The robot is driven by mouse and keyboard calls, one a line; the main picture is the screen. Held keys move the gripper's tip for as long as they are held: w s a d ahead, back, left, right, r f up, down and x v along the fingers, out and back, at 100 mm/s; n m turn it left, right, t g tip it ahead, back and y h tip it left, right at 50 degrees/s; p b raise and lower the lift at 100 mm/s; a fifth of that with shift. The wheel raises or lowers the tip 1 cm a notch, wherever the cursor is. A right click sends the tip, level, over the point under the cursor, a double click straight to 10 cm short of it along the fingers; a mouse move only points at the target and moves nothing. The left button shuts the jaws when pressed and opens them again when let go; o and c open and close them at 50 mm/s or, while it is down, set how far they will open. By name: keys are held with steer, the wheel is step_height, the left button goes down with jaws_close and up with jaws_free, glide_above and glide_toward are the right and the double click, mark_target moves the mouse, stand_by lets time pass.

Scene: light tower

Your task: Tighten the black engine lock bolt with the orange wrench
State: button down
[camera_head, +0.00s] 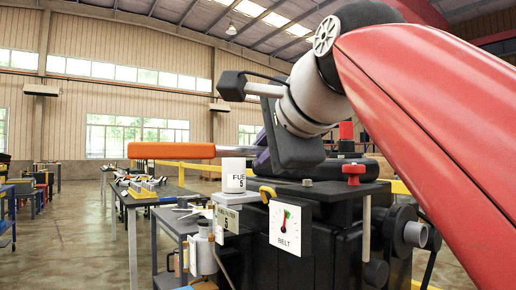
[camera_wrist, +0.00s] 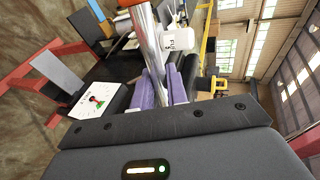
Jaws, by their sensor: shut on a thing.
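The orange wrench (camera_head: 172,151) is level above the engine (camera_head: 330,235) in the head view, its orange handle pointing left. My gripper (camera_head: 262,158) is shut on the wrench, with its purple fingers around the metal shaft. In the wrist view, the shiny shaft (camera_wrist: 148,42) runs up from between the purple fingers (camera_wrist: 162,86) of my gripper. The wrench's working end is hidden behind my gripper and wrist in the head view. I cannot pick out the black lock bolt for certain in either view.
A white FUEL 5 cylinder (camera_head: 233,175) stands just below the wrench. A BELT gauge (camera_head: 290,227) is on the engine's front, and a red knob (camera_head: 353,170) stands on top. A workbench (camera_head: 160,198) with tools is behind at left. The floor at left is open.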

steer(key=shift+f+b, duration=0.75)
steer(key=shift+f, duration=0.1)
steer(key=c, duration=2.1)
jaws_free()
jaws_close()
steer(key=shift+w+r+h+p, duration=0.1)
steer(key=shift+h+p, duration=0.2)
steer(key=shift+p, duration=0.1)
steer(key=shift+w+a+f+m+t+h+p, duration=0.2)
steer(key=shift+w+m+t+h+p, duration=0.15)
steer(key=shift+m, duration=0.35)
steer(key=shift+h, duration=0.35)
